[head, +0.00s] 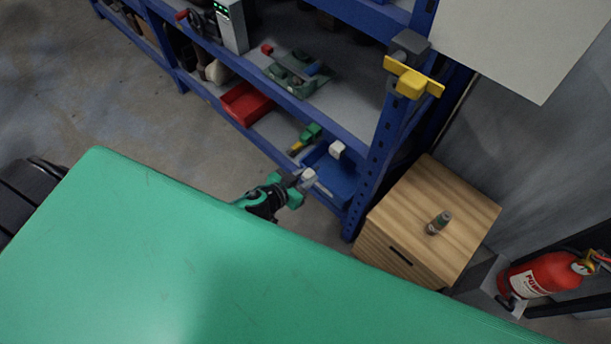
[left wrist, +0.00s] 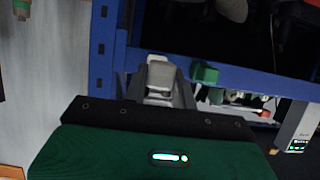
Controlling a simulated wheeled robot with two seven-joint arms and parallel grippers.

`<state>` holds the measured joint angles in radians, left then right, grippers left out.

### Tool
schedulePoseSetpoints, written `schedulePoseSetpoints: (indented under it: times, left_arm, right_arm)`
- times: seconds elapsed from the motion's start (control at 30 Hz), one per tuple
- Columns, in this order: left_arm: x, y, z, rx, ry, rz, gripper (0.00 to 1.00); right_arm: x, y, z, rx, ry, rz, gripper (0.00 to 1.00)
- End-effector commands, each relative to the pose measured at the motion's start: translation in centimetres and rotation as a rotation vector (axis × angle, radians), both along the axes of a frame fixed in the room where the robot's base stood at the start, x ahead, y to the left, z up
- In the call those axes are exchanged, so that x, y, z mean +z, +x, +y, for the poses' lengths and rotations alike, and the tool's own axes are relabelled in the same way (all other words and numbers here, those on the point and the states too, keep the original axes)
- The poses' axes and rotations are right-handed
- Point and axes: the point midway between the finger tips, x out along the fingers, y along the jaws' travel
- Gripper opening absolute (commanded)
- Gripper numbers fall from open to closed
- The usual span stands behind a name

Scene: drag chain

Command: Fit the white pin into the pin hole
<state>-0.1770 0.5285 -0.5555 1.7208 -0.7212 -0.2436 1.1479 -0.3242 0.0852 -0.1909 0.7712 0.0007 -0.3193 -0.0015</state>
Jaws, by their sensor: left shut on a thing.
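My left gripper (head: 300,184) is in the middle of the head view, in front of the lower shelf and left of the rack's blue front post. It is shut on a small white piece (head: 309,174), which I take to be the white pin. In the left wrist view the white pin (left wrist: 160,74) stands up between the grey fingers of the left gripper (left wrist: 161,92). The fingers hide its lower part. I cannot make out the pin hole in either view. My right gripper is not in view.
A blue rack (head: 367,160) stands behind the gripper. A blue bin (head: 332,176) with a white block (head: 337,149) and a red bin (head: 245,103) are on its lower shelf. A wooden cabinet (head: 467,205) and a fire extinguisher (head: 545,274) are at the right. Bare floor lies left.

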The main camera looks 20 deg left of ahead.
Motion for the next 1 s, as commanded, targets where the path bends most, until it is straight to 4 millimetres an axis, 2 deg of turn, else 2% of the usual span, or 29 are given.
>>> schedulePoseSetpoints:
  times: [0.27,1.0]
  left_arm:
    - [1.0,-0.1,-0.2,0.000,-0.001,-0.001,0.00]
    - [10.3,-1.1,-3.1,0.000,-0.003,0.000,0.00]
  right_arm:
    - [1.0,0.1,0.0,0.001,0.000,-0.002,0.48]
    - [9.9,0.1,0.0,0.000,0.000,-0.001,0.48]
